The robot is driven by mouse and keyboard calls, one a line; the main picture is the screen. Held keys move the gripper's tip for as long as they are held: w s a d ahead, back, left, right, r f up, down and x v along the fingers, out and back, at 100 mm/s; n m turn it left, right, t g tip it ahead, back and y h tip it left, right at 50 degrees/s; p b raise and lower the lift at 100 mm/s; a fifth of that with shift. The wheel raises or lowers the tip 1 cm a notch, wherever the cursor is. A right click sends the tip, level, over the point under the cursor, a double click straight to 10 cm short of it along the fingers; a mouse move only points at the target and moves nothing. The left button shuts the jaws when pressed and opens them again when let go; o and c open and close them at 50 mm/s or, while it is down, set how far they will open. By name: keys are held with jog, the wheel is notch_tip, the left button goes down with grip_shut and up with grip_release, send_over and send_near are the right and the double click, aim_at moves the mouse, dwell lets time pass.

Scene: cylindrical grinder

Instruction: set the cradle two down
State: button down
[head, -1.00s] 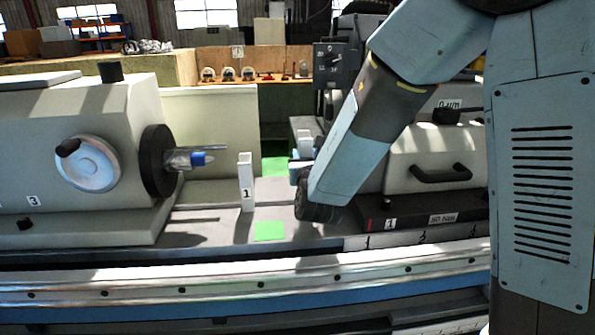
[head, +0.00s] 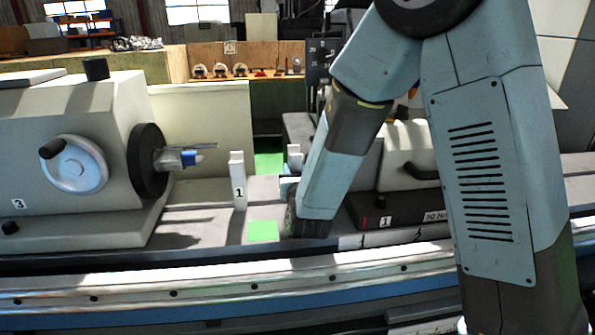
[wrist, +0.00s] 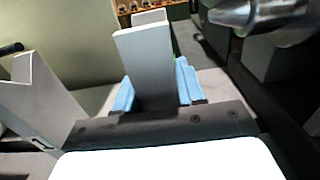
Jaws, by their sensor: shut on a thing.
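Cradle one (head: 238,185), a pale upright block marked 1, stands on the machine table left of my gripper. In the wrist view a pale V-notched cradle (wrist: 40,98) stands at the left, apart from my gripper. My gripper (wrist: 155,88) has blue fingers shut on another pale grey cradle (wrist: 146,60), which I take to be cradle two. In the head view only a small part of this held cradle (head: 295,155) shows; my wrist hides the rest. I cannot tell whether its base touches the table.
A bright green patch (head: 263,231) lies at the table front; another green area (head: 268,163) shows behind. The workhead (head: 148,160) with its pointed centre is left, a pale housing (head: 408,155) right. In the wrist view a metal centre (wrist: 255,14) is close at upper right.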

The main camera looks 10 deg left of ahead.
jog(key=shift+f, duration=0.35)
jog(key=c, duration=0.7)
grip_release()
